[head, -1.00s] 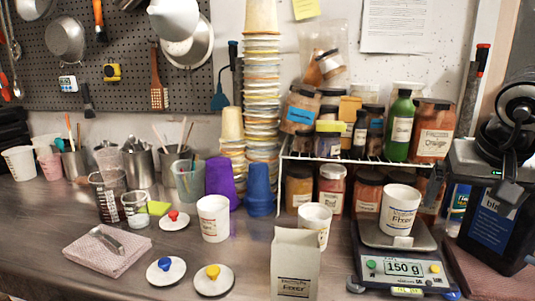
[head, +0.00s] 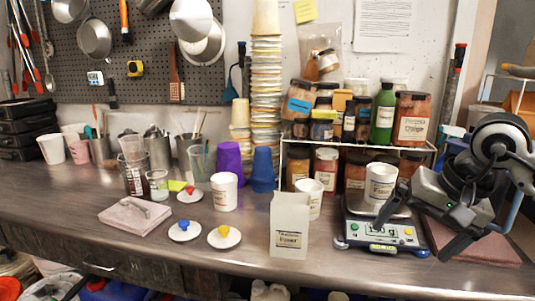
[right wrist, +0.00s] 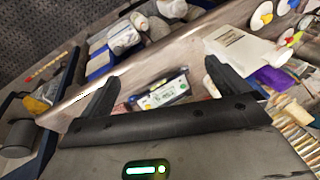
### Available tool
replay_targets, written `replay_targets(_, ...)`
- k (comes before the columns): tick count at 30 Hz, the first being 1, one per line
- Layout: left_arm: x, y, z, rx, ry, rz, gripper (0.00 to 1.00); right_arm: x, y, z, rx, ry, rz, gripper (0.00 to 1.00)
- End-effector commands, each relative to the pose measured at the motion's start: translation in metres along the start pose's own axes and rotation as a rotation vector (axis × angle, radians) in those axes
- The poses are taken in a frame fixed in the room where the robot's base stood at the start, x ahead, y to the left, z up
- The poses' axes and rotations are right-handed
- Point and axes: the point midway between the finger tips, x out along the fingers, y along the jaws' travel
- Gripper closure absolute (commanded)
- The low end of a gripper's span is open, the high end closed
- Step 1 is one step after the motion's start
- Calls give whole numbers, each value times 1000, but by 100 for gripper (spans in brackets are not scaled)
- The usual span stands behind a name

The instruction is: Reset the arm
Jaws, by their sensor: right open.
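My right arm comes in from the right in the head view. Its gripper (head: 410,240) is open and empty, pointing down and left over the right end of the steel counter. One finger overlaps the digital scale (head: 353,233) in the picture. A labelled white cup (head: 380,182) stands upright on the scale. In the right wrist view both fingers of the gripper (right wrist: 163,72) are spread wide, with the scale display (right wrist: 158,92) seen between them and nothing held. My left gripper is not in view.
A white labelled box (head: 289,235) stands at the counter's front edge. A wire shelf (head: 420,148) with several jars is behind the scale. Lids, cups and a folded pink cloth (head: 135,215) lie to the left.

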Motion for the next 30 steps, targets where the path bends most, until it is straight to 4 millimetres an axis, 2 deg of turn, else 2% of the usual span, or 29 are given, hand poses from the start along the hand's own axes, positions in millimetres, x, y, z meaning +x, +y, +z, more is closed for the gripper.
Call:
replay_targets(1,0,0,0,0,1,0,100,13,-11,12,26,-56,-48,0)
replay_targets(5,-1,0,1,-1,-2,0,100,40,-46,49,149,-234,-201,0)
replay_targets(8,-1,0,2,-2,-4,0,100,60,-83,94,341,-478,-355,0)
replay_targets(10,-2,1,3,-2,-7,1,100,66,-115,131,581,-744,-477,0)
replay_targets(12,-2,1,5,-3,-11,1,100,62,-143,154,880,-1037,-566,0)
replay_targets(14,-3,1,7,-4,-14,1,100,57,-158,160,1164,-1297,-604,0)
replay_targets(16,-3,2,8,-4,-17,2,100,58,-165,154,1525,-1602,-606,0)
replay_targets(19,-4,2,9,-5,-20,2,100,82,-151,133,2079,-2035,-526,0)
replay_targets(20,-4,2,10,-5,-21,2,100,95,-141,127,-2227,2138,478,0)
replay_targets(22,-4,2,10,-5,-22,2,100,135,-109,120,-1943,1782,255,0)
replay_targets(24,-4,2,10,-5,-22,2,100,175,-75,127,-1681,1490,109,0)
replay_targets(27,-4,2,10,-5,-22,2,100,225,-28,154,-1357,1152,-17,0)
replay_targets(30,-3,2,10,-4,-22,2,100,260,10,190,-1095,896,-84,0)
